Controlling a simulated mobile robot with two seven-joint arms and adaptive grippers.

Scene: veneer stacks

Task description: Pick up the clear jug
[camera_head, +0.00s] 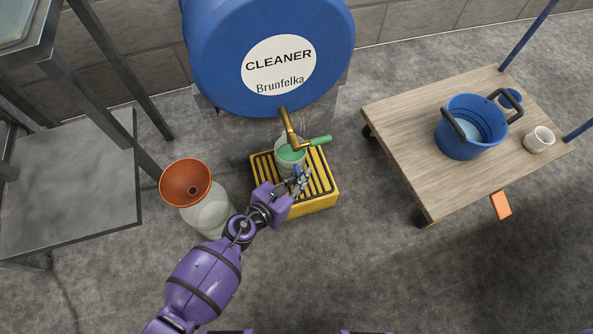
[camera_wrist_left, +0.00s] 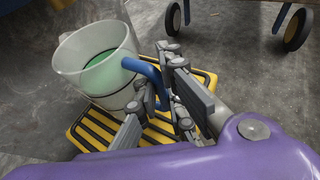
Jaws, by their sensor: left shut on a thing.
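The clear jug (camera_head: 289,158) stands upright on the yellow-and-black slatted stand, under the brass tap. It has green liquid inside and a blue handle (camera_head: 297,171). In the left wrist view the jug (camera_wrist_left: 96,65) shows its open rim, the green liquid and its blue handle (camera_wrist_left: 150,75). My left gripper (camera_head: 297,184) is at the front of the jug, shut on the blue handle; its fingers (camera_wrist_left: 165,100) are on either side of the handle. My right gripper is not in view.
The brass tap (camera_head: 290,130) with a green lever (camera_head: 320,140) hangs from the blue cleaner drum (camera_head: 215,60) close above the jug. The yellow stand (camera_head: 318,203) is below. An orange funnel (camera_head: 177,190) on a translucent container (camera_head: 209,214) stands left. A wooden cart (camera_head: 420,150) with a blue bucket (camera_head: 458,148) stands right.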

